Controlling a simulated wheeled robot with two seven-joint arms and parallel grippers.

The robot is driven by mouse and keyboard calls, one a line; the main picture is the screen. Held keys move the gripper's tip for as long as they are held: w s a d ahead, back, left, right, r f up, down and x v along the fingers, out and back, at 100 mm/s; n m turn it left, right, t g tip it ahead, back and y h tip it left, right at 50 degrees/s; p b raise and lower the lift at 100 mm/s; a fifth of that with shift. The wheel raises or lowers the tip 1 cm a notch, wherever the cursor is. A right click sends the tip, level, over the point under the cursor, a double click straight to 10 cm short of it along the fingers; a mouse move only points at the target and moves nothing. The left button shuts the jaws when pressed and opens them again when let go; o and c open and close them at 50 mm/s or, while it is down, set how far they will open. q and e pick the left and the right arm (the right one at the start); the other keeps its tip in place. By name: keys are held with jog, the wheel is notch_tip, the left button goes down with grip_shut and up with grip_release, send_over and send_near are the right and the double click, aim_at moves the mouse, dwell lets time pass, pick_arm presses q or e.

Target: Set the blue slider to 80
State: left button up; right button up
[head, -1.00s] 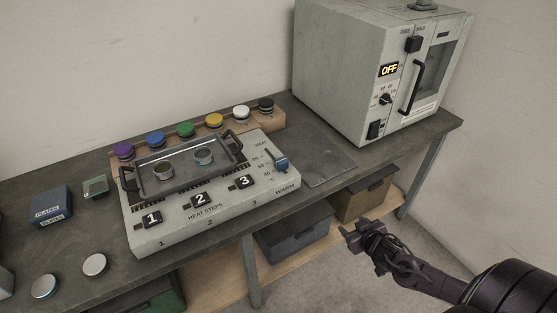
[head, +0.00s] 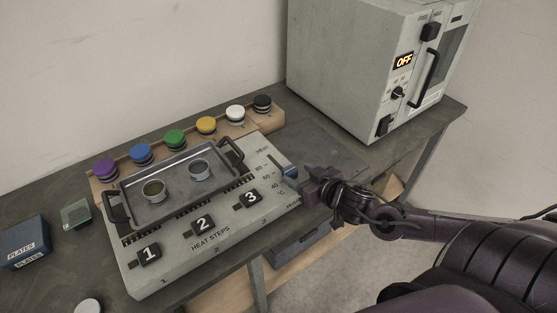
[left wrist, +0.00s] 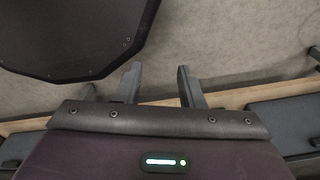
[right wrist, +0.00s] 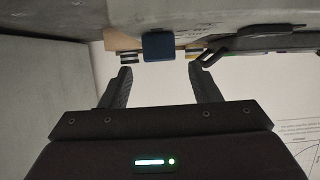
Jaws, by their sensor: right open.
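The blue slider (head: 289,171) stands at the right end of the grey heater panel (head: 190,262), beside a scale marked 80, 60 and 40. Its exact reading is too small to tell. My right gripper (head: 307,187) is just right of the slider in the head view. In the right wrist view, the blue slider knob (right wrist: 158,46) lies ahead of the open fingers (right wrist: 159,78), roughly centred between them, with nothing held. My left gripper (left wrist: 158,85) shows only in the left wrist view, open and empty above the floor.
A metal tray (head: 172,206) with two small dishes sits on the panel, left of the slider. Several coloured-lid jars stand in a wooden rack (head: 190,146) behind. A grey oven (head: 345,60) reading OFF stands at the back right.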

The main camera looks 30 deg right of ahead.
aim_at(290, 170)
jog(key=shift+w+f, duration=0.1)
jog(key=shift+w, duration=0.1)
jog(key=shift+b+x, duration=0.3)
jog(key=shift+x, duration=0.75)
jog(key=x, duration=0.3)
jog(key=shift+w+f, duration=0.1)
jog(key=shift+w, duration=0.3)
jog(key=shift+w+f, duration=0.15)
jog(key=shift+w, duration=0.05)
jog(key=shift+a, duration=0.1)
jog(key=shift+c, duration=1)
grip_shut()
pick_arm(q)
jog(key=s, duration=0.1)
jog(key=s+f, duration=0.1)
jog(key=shift+s, duration=0.35)
pick_arm(e)
jog(key=shift+w, duration=0.15)
